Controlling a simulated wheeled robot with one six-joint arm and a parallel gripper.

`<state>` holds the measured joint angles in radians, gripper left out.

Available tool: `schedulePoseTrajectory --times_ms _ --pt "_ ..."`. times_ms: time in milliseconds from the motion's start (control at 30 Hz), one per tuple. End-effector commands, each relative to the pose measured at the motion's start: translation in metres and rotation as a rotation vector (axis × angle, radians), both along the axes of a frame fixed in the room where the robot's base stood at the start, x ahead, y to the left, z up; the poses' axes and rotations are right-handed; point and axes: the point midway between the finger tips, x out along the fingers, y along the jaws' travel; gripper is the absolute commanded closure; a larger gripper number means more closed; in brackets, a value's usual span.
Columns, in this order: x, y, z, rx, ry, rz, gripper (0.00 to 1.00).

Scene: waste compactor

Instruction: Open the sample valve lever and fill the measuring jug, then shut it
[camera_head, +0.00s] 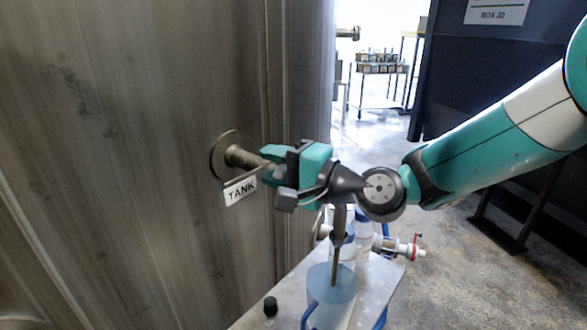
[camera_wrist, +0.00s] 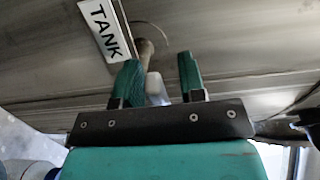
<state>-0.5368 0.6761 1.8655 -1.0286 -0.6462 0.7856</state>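The sample valve comes out of the grey tank wall on a short pipe (camera_head: 243,157) beside a white TANK tag (camera_head: 240,191). My gripper (camera_head: 272,164) is at the valve and hides much of it. In the wrist view its two green fingers (camera_wrist: 160,82) stand apart, with a pale lever-like part (camera_wrist: 156,88) between them, nearer the left finger. A gap shows on the right side. A translucent blue measuring jug (camera_head: 332,300) stands below. A thin brown vertical line (camera_head: 336,262) runs down into it; I cannot tell whether it is spout or liquid.
The jug stands on a light metal shelf (camera_head: 378,283) with a small black knob (camera_head: 270,306). Behind the jug is white pipework with a red-handled valve (camera_head: 411,249). A rack of small containers (camera_head: 382,62) stands far back. Open floor lies to the right.

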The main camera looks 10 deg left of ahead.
Motion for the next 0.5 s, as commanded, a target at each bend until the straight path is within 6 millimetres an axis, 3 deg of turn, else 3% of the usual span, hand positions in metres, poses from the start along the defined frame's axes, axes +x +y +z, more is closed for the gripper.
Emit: schedulePoseTrajectory --times_ms 267,500 --pt "-0.003 -0.016 -0.003 -0.001 0.001 -0.003 0.63" --pt "-0.018 -0.071 -0.005 0.000 0.002 -0.007 0.63"
